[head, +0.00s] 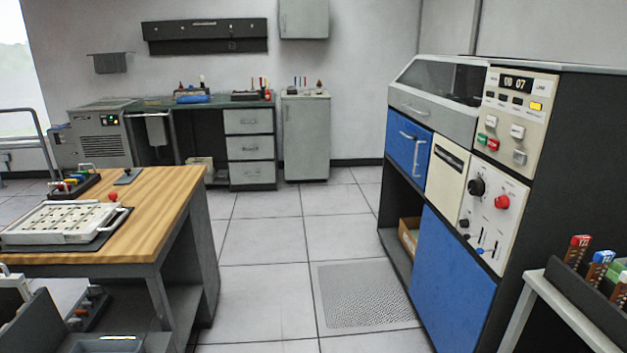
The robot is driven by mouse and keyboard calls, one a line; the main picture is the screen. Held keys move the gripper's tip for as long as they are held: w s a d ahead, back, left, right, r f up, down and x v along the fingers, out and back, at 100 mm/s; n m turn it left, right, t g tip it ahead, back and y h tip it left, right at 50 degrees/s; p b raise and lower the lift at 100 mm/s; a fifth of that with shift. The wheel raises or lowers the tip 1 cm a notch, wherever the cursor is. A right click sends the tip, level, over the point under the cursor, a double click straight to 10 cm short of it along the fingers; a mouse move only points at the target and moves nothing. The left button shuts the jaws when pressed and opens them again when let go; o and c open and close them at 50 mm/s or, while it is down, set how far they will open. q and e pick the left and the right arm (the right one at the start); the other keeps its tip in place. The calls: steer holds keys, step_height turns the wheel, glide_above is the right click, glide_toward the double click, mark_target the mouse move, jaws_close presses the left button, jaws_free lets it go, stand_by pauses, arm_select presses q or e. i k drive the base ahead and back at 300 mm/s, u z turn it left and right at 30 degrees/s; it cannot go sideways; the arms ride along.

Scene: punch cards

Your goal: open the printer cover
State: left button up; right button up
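The printer (455,270) is the tall black machine with blue panels on the right. The cover looks shut. Beside it is a cream control panel (518,110) with a display reading "00 07", several buttons and a lit yellow lamp. Neither of my grippers is in view.
A wooden-topped table (165,195) with a white tray (62,224) stands at the left. A cart (570,305) with coloured, numbered pieces is at the lower right, close to the printer. The tiled floor (262,240) between is clear. A cardboard box (409,236) sits in the printer's lower opening.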

mark_target(410, 93)
steer(key=i, duration=3.45)
steer(key=z, duration=0.35)
